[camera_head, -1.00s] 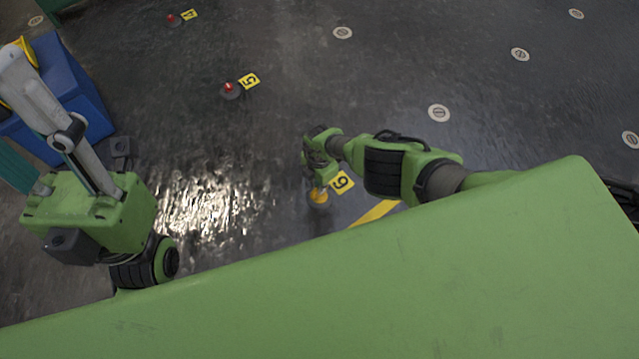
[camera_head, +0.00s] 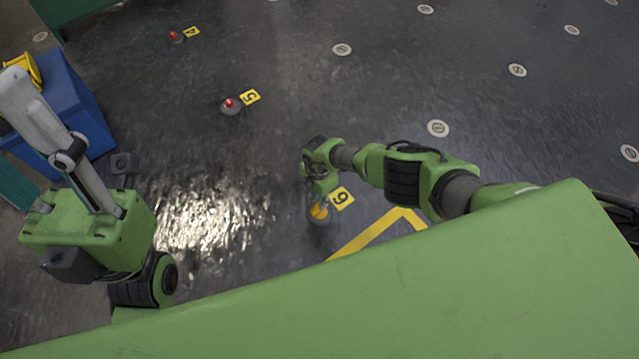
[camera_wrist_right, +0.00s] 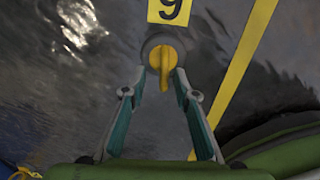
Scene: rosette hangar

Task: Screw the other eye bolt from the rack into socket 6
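A yellow eye bolt (camera_head: 319,211) stands in the round grey socket beside the yellow label 6 (camera_head: 341,198). In the right wrist view the eye bolt (camera_wrist_right: 164,58) shows from above, its ring nearly edge-on. My right gripper (camera_head: 320,190) is just above it, pointing down. In the wrist view its fingertips (camera_wrist_right: 161,76) are apart on either side of the ring, with a gap visible. The thread is hidden. My left gripper (camera_head: 14,130) is large at the left edge, its fingers spread and nothing seen between them; its tips are partly cut off.
A blue box (camera_head: 82,105) with a yellow object (camera_head: 24,68) on top stands at the left. Red-topped fittings stand beside label 5 (camera_head: 250,97) and label 4 (camera_head: 191,32). Pale discs (camera_head: 438,129) and yellow lines (camera_head: 365,238) mark the otherwise clear floor.

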